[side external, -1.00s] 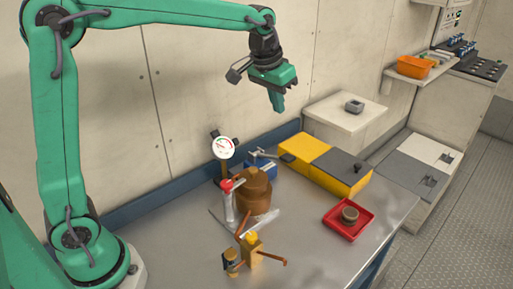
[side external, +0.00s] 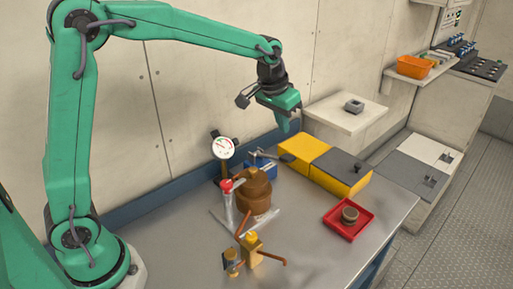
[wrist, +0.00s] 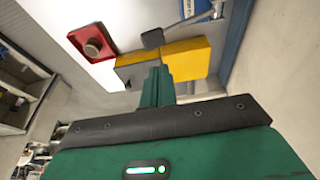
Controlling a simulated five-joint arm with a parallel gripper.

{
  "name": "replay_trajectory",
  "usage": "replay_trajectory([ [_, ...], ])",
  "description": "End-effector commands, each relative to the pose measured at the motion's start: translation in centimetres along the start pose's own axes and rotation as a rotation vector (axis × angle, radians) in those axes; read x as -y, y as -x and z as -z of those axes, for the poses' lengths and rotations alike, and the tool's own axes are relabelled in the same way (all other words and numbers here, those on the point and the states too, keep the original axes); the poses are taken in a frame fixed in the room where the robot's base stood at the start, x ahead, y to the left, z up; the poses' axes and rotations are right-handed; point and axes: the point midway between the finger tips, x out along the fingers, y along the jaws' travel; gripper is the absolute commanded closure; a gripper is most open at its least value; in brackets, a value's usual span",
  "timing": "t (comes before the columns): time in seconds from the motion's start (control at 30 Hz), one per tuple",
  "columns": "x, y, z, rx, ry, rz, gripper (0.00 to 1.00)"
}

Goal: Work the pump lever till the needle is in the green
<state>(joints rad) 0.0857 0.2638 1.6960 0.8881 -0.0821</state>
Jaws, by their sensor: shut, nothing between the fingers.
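My gripper (side external: 283,125) is shut and empty, in the air above the back of the bench. Its closed fingers also show in the wrist view (wrist: 157,85). A grey metal lever with a dark pad (side external: 287,158) reaches out from a blue unit (side external: 262,168), below my fingertips and apart from them. In the wrist view the dark pad (wrist: 153,38) lies beyond the fingers, beside the yellow box. The round white gauge (side external: 222,148) stands on a post left of the lever. Its needle and coloured zones are too small to read surely.
A brown stepped body (side external: 255,192), a red-topped cylinder (side external: 229,190) and a yellow block with copper pipes (side external: 252,247) stand near the gauge. A yellow-and-grey box (side external: 318,160) stands right of the lever. A red tray (side external: 336,222) holds a round brown piece.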

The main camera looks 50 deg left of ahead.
Motion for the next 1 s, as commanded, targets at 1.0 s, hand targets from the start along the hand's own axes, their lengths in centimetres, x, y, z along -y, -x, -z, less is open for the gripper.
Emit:
replay_trajectory([
  [1.0, -0.8, -7.5, -1.2, -0.001, 0.0, -0.005, 1.0],
])
